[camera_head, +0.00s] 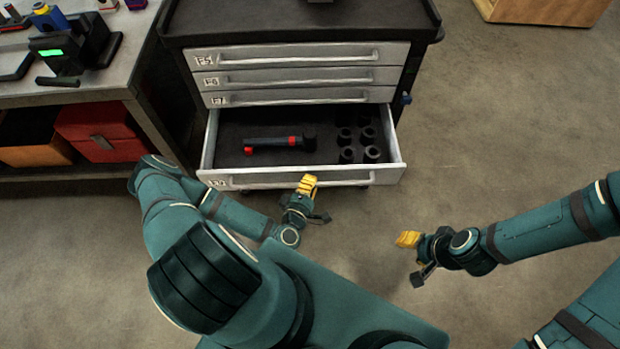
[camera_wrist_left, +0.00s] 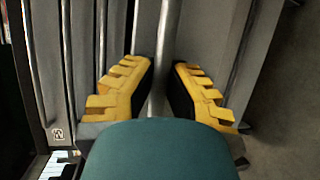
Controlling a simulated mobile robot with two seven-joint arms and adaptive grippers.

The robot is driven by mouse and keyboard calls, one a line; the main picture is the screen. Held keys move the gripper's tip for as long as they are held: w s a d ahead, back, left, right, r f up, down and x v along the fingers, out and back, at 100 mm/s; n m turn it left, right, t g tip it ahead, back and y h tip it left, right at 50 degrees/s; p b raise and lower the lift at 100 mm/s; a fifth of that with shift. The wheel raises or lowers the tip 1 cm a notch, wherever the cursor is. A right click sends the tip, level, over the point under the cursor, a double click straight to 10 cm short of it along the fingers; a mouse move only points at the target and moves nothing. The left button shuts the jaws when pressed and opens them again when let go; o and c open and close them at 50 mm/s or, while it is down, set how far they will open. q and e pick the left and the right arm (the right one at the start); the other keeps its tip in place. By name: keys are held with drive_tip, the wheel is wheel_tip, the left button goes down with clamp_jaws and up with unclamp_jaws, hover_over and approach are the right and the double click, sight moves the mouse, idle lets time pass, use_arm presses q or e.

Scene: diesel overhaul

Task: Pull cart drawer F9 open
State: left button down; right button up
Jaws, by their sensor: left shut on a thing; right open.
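The bottom cart drawer (camera_head: 225,150) stands pulled out, with its inside showing; I take it as F9, though its label is hard to read. Its long bar handle (camera_head: 345,181) runs along the front. My left gripper (camera_head: 307,184) is at the middle of that handle. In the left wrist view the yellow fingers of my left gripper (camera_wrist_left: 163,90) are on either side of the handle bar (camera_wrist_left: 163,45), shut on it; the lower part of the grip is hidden. My right gripper (camera_head: 408,240) is open and empty above the floor, right of the drawer.
The drawer holds a black and red tool (camera_head: 280,143) and several black sockets (camera_head: 372,153). Closed drawers (camera_head: 300,78) sit above under the dark cart top (camera_head: 300,20). A workbench (camera_head: 110,85) with a red bin (camera_head: 100,130) stands left. Floor (camera_head: 500,130) on the right is clear.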

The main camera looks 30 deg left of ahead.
use_arm(q)
drive_tip(key=c, duration=1)
unclamp_jaws()
drive_tip(key=v, duration=1.2)
